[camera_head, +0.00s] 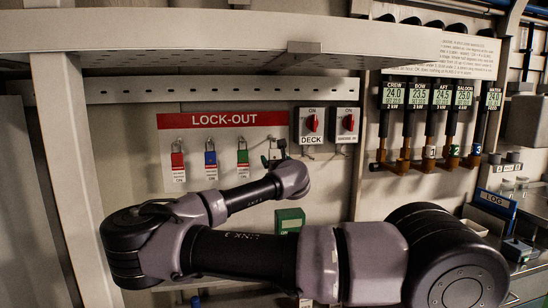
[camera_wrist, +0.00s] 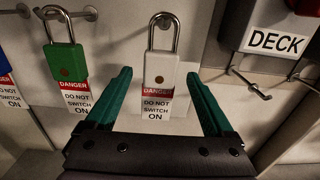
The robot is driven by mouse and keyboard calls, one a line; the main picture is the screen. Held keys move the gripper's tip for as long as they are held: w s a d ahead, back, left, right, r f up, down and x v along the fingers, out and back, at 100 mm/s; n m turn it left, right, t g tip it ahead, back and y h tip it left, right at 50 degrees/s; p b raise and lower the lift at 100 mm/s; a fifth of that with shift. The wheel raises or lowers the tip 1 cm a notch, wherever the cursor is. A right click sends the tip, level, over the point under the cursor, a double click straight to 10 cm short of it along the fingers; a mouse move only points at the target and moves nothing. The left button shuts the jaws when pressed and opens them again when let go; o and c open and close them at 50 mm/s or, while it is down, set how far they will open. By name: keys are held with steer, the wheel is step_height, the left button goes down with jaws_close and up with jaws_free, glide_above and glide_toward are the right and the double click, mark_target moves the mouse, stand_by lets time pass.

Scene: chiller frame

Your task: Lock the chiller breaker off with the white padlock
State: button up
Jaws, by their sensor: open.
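The white padlock (camera_wrist: 162,72) hangs by its shackle from a peg, with a red and white danger tag below it. My gripper (camera_wrist: 158,74) is open, with one green finger on each side of the padlock and tag; I cannot tell whether they touch. In the head view the white padlock (camera_head: 275,153) is at the right end of the LOCK-OUT board, partly hidden by my gripper. Two switches with red knobs are to its right: one marked DECK (camera_head: 312,125), the other (camera_head: 345,125) with a label too small to read. I cannot tell which is the chiller breaker.
Red (camera_head: 178,160), blue (camera_head: 210,158) and green (camera_head: 242,156) padlocks hang left of the white one. The green one (camera_wrist: 66,62) is close to my left finger. A green box (camera_head: 290,220) is below the board. A shelf (camera_head: 200,35) overhangs above.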

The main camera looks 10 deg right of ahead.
mark_target(272, 157)
steer(key=w, duration=0.4)
steer(key=shift+w+f, duration=0.35)
jaws_close()
steer(key=shift+r, duration=0.1)
